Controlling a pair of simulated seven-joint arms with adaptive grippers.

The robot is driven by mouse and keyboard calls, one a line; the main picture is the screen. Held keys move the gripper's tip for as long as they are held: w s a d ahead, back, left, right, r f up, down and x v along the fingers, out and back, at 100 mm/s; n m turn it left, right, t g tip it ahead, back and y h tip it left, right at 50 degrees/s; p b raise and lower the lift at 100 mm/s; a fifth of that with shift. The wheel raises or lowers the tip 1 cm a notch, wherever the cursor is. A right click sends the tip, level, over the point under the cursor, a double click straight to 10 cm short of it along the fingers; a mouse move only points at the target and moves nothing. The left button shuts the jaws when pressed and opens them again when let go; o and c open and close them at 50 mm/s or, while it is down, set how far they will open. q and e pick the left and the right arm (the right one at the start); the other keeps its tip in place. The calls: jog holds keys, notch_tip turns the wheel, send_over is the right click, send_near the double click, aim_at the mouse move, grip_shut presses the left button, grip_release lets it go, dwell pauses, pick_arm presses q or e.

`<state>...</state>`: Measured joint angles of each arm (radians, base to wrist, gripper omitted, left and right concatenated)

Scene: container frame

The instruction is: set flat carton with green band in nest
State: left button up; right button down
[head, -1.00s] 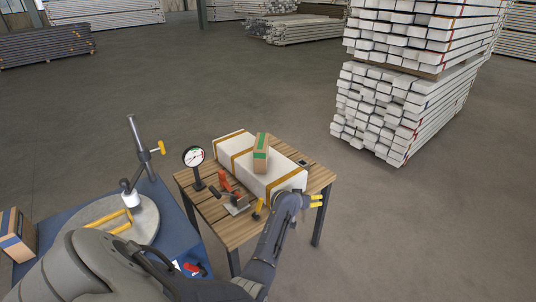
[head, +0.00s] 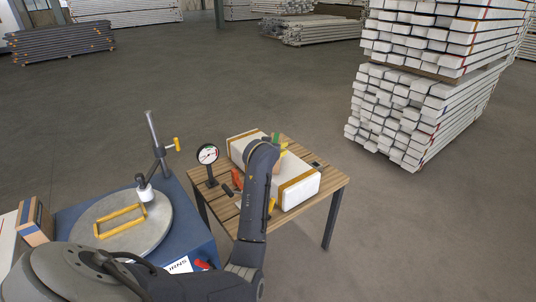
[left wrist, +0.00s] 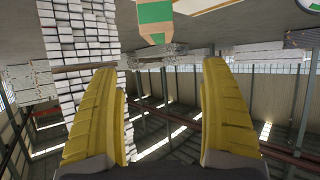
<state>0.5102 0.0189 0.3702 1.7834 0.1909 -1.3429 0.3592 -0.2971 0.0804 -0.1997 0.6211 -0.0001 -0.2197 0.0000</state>
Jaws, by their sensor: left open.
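The carton with the green band (head: 276,136) sits on a long white block with tan bands on the wooden table, partly hidden by my left arm. In the left wrist view, the carton's green and brown end (left wrist: 155,18) is at the top, beyond the fingertips. My left gripper (left wrist: 160,68) is open, with its yellow fingers apart and nothing between them. In the head view, its wrist is over the block beside the carton, and its fingers are mostly hidden. A yellow rectangular frame (head: 120,221), likely the nest, lies empty on a grey round plate (head: 158,222). My right gripper is out of view.
The white block (head: 305,190) fills much of the wooden table (head: 328,190). A dial gauge (head: 208,155) and a red clamp (head: 237,177) stand near its left side. A post with a yellow knob (head: 157,145) rises beside the plate.

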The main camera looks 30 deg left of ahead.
aim_at(275, 141)
pick_arm(q)
jog(key=shift+x, duration=8.4)
jog(key=shift+w+d, duration=0.1)
jog(key=shift+r, duration=0.1)
jog(key=c, duration=1.7)
